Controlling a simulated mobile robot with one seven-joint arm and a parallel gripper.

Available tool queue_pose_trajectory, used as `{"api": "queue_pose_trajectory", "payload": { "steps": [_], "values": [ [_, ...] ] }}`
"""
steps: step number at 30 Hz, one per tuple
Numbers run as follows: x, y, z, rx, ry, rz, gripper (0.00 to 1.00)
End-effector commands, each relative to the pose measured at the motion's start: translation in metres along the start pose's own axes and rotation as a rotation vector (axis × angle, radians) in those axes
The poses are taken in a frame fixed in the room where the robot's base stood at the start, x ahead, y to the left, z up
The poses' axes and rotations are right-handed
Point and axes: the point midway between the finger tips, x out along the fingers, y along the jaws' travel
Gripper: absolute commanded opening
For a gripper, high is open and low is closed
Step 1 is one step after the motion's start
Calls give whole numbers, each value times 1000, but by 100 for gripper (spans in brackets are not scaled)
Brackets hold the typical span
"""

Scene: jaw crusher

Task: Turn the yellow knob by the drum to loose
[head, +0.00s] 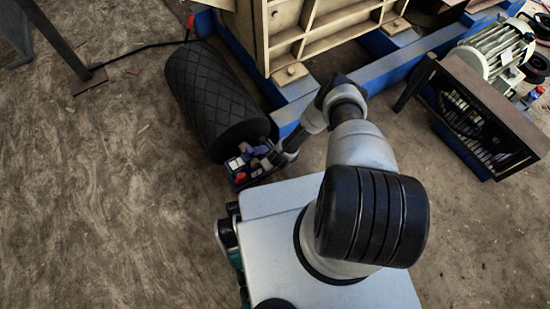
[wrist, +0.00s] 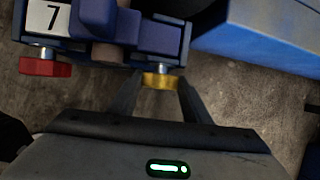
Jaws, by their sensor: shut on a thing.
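The yellow knob (wrist: 160,81) shows in the wrist view below the blue frame at the drum's end. My gripper (wrist: 157,88) has one finger on each side of the knob and is shut on it. A red knob (wrist: 46,66) sits to the left on the same frame, below a white plate marked 7 (wrist: 48,17). The dark drum (head: 208,95) with a diamond pattern lies at the left of the machine in the head view. In the head view my gripper (head: 262,163) is at the drum's near end, and the yellow knob cannot be made out there.
The blue machine beam (wrist: 270,35) runs close to the right of the knob. The beige crusher body (head: 300,30) stands behind. A motor (head: 492,50) and a brown guard (head: 485,110) are at the right.

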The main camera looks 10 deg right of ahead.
Motion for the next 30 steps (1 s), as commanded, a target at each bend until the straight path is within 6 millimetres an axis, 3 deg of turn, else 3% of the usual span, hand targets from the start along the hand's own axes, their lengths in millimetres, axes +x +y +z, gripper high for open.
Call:
{"api": "queue_pose_trajectory", "payload": {
  "steps": [15, 30],
  "values": [
    [1, 9, 0, -128, -2, -296, 21],
    [2, 8, 0, -148, -1, -359, 21]
  ]
}}
